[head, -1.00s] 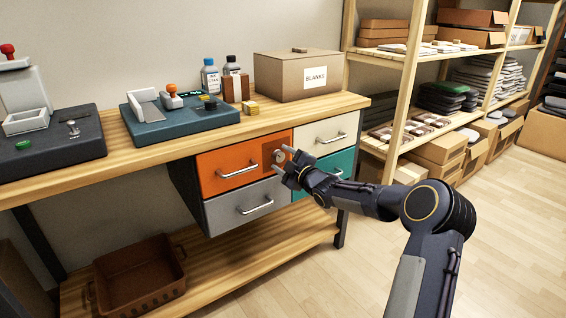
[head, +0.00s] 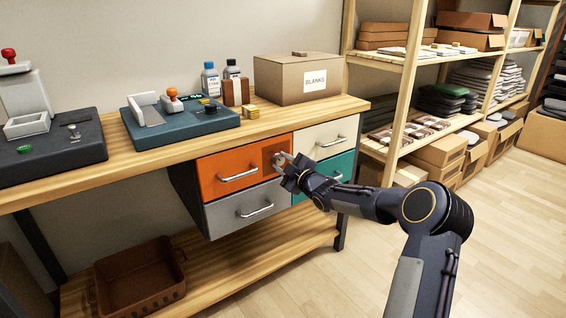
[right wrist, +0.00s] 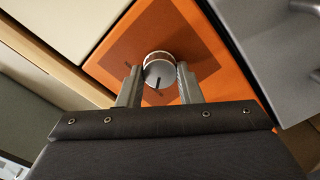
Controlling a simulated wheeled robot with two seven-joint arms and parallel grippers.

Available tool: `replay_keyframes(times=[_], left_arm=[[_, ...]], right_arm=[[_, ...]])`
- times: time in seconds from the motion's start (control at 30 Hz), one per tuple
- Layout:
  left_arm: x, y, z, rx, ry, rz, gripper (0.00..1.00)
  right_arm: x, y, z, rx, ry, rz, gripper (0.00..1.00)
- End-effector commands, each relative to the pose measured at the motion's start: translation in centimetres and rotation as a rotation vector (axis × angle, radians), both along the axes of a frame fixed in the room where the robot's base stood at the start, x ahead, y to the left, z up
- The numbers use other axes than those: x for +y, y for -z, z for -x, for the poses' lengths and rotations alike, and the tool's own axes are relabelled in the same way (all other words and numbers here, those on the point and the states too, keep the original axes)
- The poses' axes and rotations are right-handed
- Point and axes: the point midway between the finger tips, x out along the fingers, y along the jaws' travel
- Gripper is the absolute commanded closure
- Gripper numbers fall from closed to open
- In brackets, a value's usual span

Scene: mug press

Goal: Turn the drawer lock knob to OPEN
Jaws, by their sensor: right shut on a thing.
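The lock knob (right wrist: 159,72) is a round metal knob with a dark line on its face, on a darker square plate of the orange drawer (right wrist: 110,62). In the right wrist view my right gripper (right wrist: 159,84) has a finger on each side of the knob and is shut on it. In the head view the orange drawer (head: 222,171) is closed, and the knob (head: 280,159) shows partly beyond my right gripper (head: 286,167). The lock's lettering is not readable. My left gripper is not in view.
A grey drawer (head: 240,212) lies below the orange one, with cream (head: 327,136) and teal (head: 342,167) drawers to the right. The wooden bench top (head: 230,133) holds a press, a stamp pad and a BLANKS box (head: 300,82). Shelving (head: 420,90) stands right of the bench.

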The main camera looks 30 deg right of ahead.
Motion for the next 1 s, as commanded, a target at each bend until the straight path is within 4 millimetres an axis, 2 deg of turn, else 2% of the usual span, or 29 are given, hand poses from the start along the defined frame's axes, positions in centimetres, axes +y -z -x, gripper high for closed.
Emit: replay_keyframes(times=[0.4, 1.0], left_arm=[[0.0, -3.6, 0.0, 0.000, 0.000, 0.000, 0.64], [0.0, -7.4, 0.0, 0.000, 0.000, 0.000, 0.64]], right_arm=[[0.0, -0.4, 0.0, 0.030, -0.001, -0.339, 0.91], [-0.1, -0.2, 0.0, 0.074, 0.001, -0.908, 0.91]])
